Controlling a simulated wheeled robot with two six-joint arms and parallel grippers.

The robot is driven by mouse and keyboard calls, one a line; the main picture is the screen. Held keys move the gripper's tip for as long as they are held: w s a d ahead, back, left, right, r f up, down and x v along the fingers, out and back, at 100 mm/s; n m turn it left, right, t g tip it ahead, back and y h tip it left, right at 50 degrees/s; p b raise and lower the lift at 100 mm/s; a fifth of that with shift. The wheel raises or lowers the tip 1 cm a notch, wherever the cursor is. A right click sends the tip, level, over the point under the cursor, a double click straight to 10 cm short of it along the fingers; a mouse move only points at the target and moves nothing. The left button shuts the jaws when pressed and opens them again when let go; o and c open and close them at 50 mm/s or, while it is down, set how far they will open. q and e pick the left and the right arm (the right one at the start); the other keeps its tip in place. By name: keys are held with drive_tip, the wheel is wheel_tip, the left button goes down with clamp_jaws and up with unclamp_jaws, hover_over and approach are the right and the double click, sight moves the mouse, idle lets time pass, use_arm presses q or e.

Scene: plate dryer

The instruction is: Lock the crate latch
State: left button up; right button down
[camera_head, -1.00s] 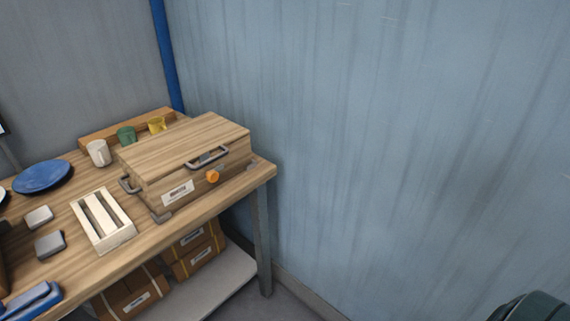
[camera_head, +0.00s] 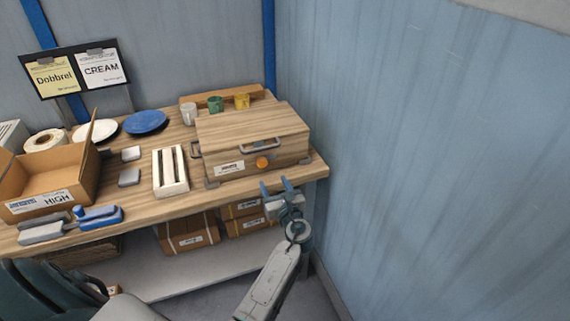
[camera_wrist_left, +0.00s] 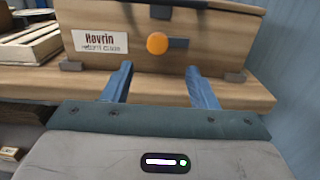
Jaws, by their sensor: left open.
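The wooden crate (camera_head: 228,148) stands shut at the right end of the workbench, its lid down and a grey handle (camera_head: 261,145) on its front upper edge. An orange round knob, which looks like the latch (camera_head: 262,162), sits on the front face under the handle; it also shows in the left wrist view (camera_wrist_left: 157,43). My left gripper (camera_head: 277,186) is open and empty in front of the crate, below and apart from the knob. In the left wrist view the knob lies beyond the two blue fingers (camera_wrist_left: 160,80), between them. My right gripper is not in view.
The workbench (camera_head: 140,202) holds a slotted white rack (camera_head: 170,172) left of the crate, an open cardboard box (camera_head: 52,180), plates (camera_head: 145,122) and cups (camera_head: 189,114). A blue-grey wall (camera_head: 430,160) bounds the right. Boxes (camera_head: 188,232) sit on the shelf below.

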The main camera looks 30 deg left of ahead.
sight(263, 165)
use_arm(q)
drive_tip(key=p+x, duration=0.2)
drive_tip(key=x, duration=0.7)
drive_tip(key=shift+w+a+f, duration=0.15)
drive_tip(key=shift+w+a, duration=0.1)
drive_tip(key=shift+a, duration=0.25)
drive_tip(key=c, duration=0.9)
